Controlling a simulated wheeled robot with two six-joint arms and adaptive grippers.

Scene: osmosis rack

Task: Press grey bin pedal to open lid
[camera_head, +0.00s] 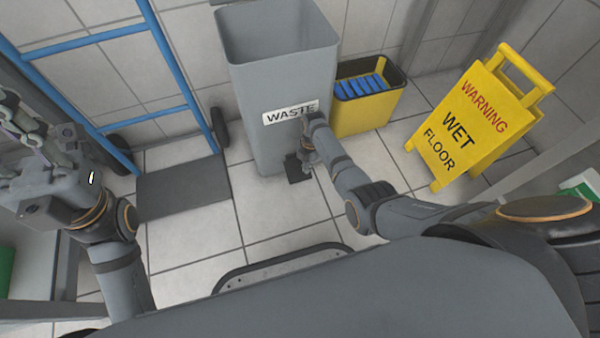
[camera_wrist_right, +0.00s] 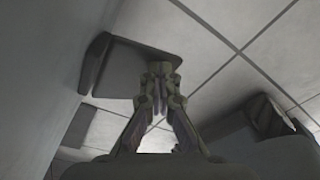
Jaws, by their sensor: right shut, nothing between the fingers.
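The grey bin (camera_head: 270,90) with a "WASTE" label stands on the tiled floor at the back centre. Its top looks open and I see into its inside; the lid itself is not clear in view. The dark pedal (camera_head: 293,170) sits at the bin's foot, and it also shows in the right wrist view (camera_wrist_right: 120,72). My right gripper (camera_head: 307,171) points down at the pedal, shut and empty. In the right wrist view its fingertips (camera_wrist_right: 160,70) overlap the pedal's right edge; contact is unclear. My left gripper (camera_head: 15,125) is raised at the left edge, its fingertips partly cut off.
A yellow bin (camera_head: 365,115) with blue things inside stands right of the grey bin. A yellow wet-floor sign (camera_head: 465,125) stands farther right. A blue-framed trolley (camera_head: 185,85) with a dark plate (camera_head: 183,188) is at left. Floor in front of the bin is clear.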

